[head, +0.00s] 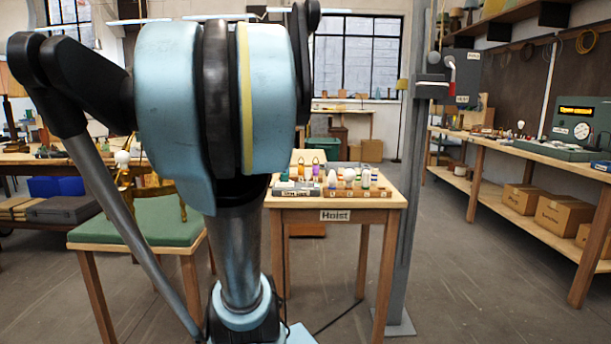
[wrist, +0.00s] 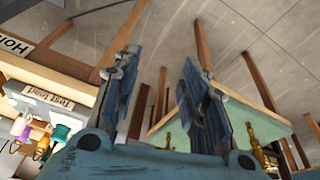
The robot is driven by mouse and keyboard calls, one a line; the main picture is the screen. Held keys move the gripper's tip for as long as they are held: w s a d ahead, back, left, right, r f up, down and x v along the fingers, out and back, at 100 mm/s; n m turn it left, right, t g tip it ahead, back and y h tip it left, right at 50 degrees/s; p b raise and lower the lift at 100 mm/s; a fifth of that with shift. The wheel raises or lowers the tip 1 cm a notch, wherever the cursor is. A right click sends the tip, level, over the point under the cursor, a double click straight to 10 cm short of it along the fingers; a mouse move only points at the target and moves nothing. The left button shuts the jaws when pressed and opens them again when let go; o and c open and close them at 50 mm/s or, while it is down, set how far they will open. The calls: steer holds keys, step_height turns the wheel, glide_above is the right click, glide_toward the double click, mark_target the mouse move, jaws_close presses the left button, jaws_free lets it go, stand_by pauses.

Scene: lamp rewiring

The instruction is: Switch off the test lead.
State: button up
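A label reading "test lead" (wrist: 47,97) shows in the wrist view, upside down, on the edge of a block at the left. In the head view a small labelled strip (head: 290,193) sits at the front left of the table marked Hoist (head: 336,216); its lettering is too small to read surely. I cannot make out a switch on the lead in either view. My gripper (wrist: 160,62) is open and empty in the wrist view, to the right of the label and clear of it. In the head view my arm hides the gripper.
Bulbs and coloured parts (head: 350,176) crowd the Hoist table. A grey post with a red-handled box (head: 465,75) rises beside it. A green-topped stool (head: 140,222) carries a brass lamp. A long bench (head: 480,142) stands right. Floor between is clear; a dark cable lies near the table.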

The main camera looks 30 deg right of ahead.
steer(key=w+d+r+m+h, duration=0.1)
steer(key=w+d+r, duration=0.35)
steer(key=d, duration=0.25)
steer(key=w+d+r+m, duration=0.1)
steer(key=w+d+r, duration=0.3)
steer(key=d+r, duration=0.15)
steer(key=m+h, duration=0.1)
steer(key=m, duration=0.2)
glide_toward(307, 169)
steer(key=x, duration=1.1)
steer(key=shift+w+d+f, duration=0.1)
steer(key=shift+w+f, duration=0.05)
steer(key=shift+f, duration=0.1)
jaws_close()
